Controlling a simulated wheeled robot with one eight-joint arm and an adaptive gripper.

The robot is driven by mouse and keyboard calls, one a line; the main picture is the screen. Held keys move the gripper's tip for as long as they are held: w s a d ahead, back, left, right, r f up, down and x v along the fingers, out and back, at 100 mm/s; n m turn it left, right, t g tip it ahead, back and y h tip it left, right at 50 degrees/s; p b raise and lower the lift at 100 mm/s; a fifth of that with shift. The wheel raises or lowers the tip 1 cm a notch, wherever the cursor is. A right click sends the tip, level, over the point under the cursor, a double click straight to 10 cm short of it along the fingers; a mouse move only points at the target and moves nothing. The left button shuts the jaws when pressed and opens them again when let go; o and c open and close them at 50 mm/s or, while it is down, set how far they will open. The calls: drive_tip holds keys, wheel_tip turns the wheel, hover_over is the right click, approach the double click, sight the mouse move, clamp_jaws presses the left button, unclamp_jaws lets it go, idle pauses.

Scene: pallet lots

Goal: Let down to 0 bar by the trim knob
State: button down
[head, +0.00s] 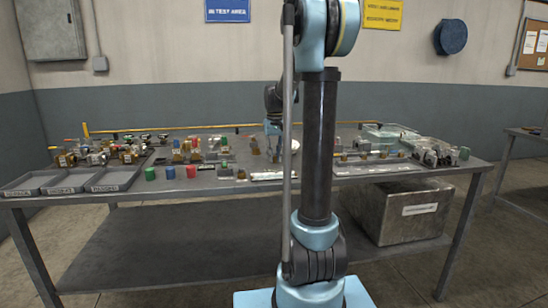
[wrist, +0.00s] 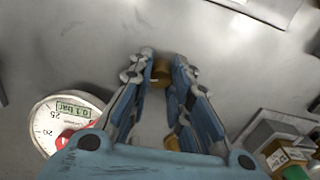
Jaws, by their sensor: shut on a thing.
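The brass trim knob (wrist: 161,72) sits between the fingertips of my gripper (wrist: 163,62) in the wrist view. The fingers are shut on it from both sides. The round white gauge (wrist: 45,120) is at the left of the wrist view, cut by my gripper's body. Its small green display (wrist: 73,110) reads 0.1 bar. A red part (wrist: 66,140) lies over the dial. In the head view my gripper (head: 274,150) is low over the bench, and the knob is hidden there.
The metal bench (head: 400,178) carries brass fittings (head: 95,152) at left, grey trays (head: 70,182) at the front left and more fittings (head: 435,153) at right. Small boxed parts (wrist: 285,140) stand right of my gripper in the wrist view.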

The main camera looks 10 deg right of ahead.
drive_tip(key=n, duration=0.7)
drive_tip(key=shift+w, duration=0.15)
drive_tip(key=n, duration=0.6)
drive_tip(key=shift+n, duration=0.4)
drive_tip(key=c, duration=1.4)
unclamp_jaws()
drive_tip(key=shift+c, duration=0.2)
drive_tip(key=shift+r, duration=0.1)
wheel_tip(320, 180, up, 12)
